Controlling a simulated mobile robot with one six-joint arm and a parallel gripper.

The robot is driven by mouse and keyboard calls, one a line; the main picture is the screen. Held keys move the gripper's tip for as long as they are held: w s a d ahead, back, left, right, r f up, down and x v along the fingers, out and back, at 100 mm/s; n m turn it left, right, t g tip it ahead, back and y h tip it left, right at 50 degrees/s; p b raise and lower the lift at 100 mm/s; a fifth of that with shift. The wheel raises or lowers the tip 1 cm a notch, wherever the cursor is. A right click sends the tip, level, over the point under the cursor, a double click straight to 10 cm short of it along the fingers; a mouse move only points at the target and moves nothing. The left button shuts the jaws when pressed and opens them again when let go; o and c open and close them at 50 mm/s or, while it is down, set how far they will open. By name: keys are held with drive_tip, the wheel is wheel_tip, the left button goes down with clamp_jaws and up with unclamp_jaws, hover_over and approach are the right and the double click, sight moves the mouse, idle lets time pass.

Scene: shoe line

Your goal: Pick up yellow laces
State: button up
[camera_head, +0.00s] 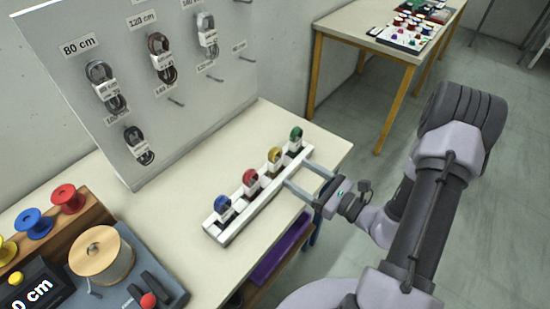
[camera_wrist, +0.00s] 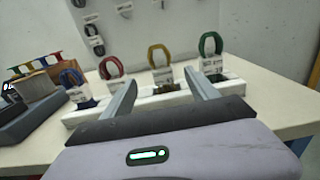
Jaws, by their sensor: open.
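The yellow laces (camera_head: 275,156) are a small upright coil with a white label, standing in a white rack (camera_head: 237,222) on the table. They sit between the red laces (camera_head: 250,178) and the green laces (camera_head: 295,138). In the wrist view the yellow laces (camera_wrist: 159,56) stand ahead, between the directions of my two fingers. My gripper (camera_head: 296,178) is open and empty at the rack's front side, close to the yellow laces. In the wrist view my gripper (camera_wrist: 158,92) has its fingers wide apart and touching no laces that I can see.
Blue laces (camera_head: 223,204) stand at the rack's near left end. A pegboard (camera_head: 150,85) with hanging laces rises behind. A device with a wooden spool (camera_head: 100,255) and coloured spools is at lower left. A second table (camera_head: 385,25) stands at the back right.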

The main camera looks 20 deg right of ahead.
sight(277, 162)
drive_tip(key=b+x, duration=0.1)
drive_tip(key=x, duration=0.5)
drive_tip(key=shift+w+a+f, duration=0.1)
drive_tip(key=shift+w+a, duration=0.15)
drive_tip(key=shift+a, duration=0.1)
drive_tip(key=x, duration=0.2)
drive_tip(key=b+x, duration=0.2)
drive_tip(key=x, duration=0.1)
drive_tip(key=shift+w+f, duration=0.25)
drive_tip(key=shift+w, duration=0.15)
drive_tip(key=shift+d, duration=0.1)
drive_tip(key=c, duration=1.4)
